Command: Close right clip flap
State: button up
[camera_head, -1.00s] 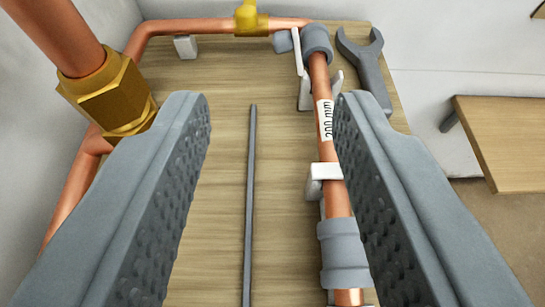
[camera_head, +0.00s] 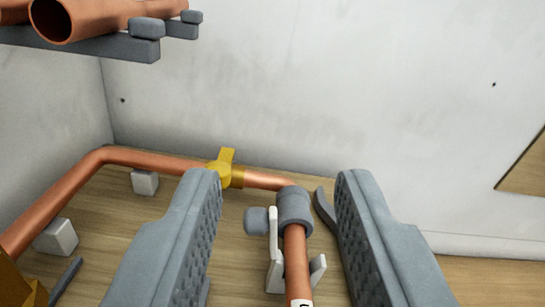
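A white clip (camera_head: 274,258) stands on the wooden board, around the near copper pipe (camera_head: 295,262). Its tall white flap stands upright on the left of the pipe, and a shorter white prong shows on the right, so the clip looks open. A grey elbow fitting (camera_head: 295,212) sits just beyond it at the pipe's end. My gripper (camera_head: 280,190) is open and empty. Its two grey fingers are apart, one on each side of the fitting and clip, and do not visibly touch them.
White blocks (camera_head: 145,182) stand under the left pipe run. A grey wrench (camera_head: 326,212) is partly hidden by the right finger. A rack with copper pipes (camera_head: 75,42) hangs upper left.

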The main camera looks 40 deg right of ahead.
send_near(257, 226)
jog(key=x, duration=0.9)
jog(key=shift+w+d, duration=0.2)
jog(key=shift+w, duration=0.05)
jog(key=shift+w+d, duration=0.35)
jog(key=shift+w, duration=0.1)
jog(key=shift+c, duration=0.5)
grip_shut()
